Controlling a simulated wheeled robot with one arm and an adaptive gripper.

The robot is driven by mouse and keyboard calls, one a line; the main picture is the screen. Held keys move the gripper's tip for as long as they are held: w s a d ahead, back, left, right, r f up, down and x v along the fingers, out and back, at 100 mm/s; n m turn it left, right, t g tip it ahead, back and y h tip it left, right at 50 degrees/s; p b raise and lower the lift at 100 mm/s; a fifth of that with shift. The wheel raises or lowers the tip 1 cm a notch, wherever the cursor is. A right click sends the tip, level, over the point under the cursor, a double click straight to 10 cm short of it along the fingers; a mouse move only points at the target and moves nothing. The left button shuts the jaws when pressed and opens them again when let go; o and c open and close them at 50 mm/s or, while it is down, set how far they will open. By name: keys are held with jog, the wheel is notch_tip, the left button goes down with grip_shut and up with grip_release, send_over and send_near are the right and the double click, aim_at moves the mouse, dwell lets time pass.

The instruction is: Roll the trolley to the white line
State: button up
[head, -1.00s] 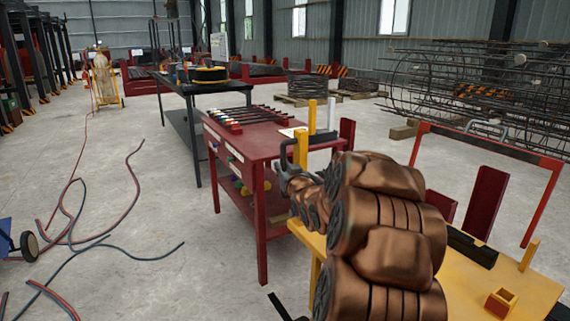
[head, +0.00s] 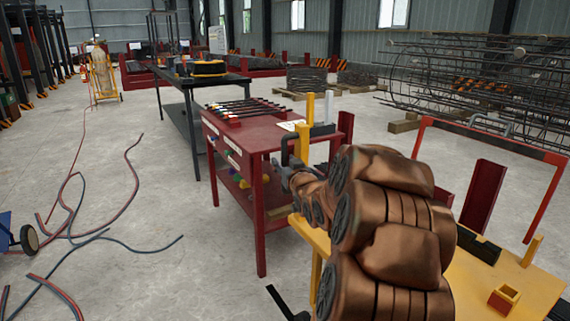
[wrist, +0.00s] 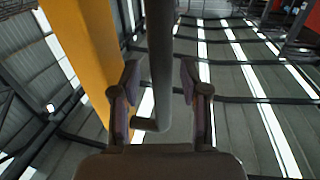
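The trolley is a dark red two-shelf cart (head: 262,142) left of my arm in the head view. A dark bent handle bar (head: 286,147) is at its near right end, by a yellow post (head: 303,150). My gripper (head: 283,176) is at this handle, partly hidden by my own arm. In the wrist view the grey bar (wrist: 161,60) runs between the two fingers of my gripper (wrist: 159,82), with visible gaps on both sides. The fingers look open around it. The yellow post (wrist: 83,50) stands to the left there. No white line can be made out on the floor.
A yellow table (head: 455,290) is at the near right. A black table (head: 190,88) stands behind the trolley. Hoses (head: 130,195) lie on the floor at left, near a wheeled blue item (head: 8,232). A rebar cage (head: 480,75) is at the far right.

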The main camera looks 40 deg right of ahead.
jog(key=v, duration=0.7)
jog(key=shift+s, duration=0.2)
jog(key=shift+a, duration=0.2)
dwell(0.6)
jog(key=s+a+r+n+g+y+p, duration=0.1)
jog(key=s+a+g+y+p, duration=0.15)
jog(key=a+p, duration=0.4)
jog(key=s+a+r+n+g+y+p, duration=0.1)
jog(key=a+r+g+p, duration=0.15)
jog(key=a+p, duration=0.35)
jog(key=s+a+g+y+p, duration=0.1)
jog(key=a+g+p, duration=0.3)
jog(key=a, duration=0.4)
jog(key=s+a+r+n+g+y+p, duration=0.1)
jog(key=s+a+r+g+p, duration=0.2)
jog(key=s+a, duration=0.3)
jog(key=s+a+r+n+g+y+p, duration=0.1)
jog(key=s+a+r+g+p, duration=0.2)
jog(key=s, duration=0.8)
jog(key=s+a+r+n+g+y+p, duration=0.1)
jog(key=s+a+r+g+p, duration=0.2)
jog(key=s+a+r+p, duration=0.2)
jog(key=s+a+p, duration=0.2)
jog(key=s+a, duration=0.1)
jog(key=shift+s+a+r, duration=0.2)
jog(key=shift+a+r, duration=0.15)
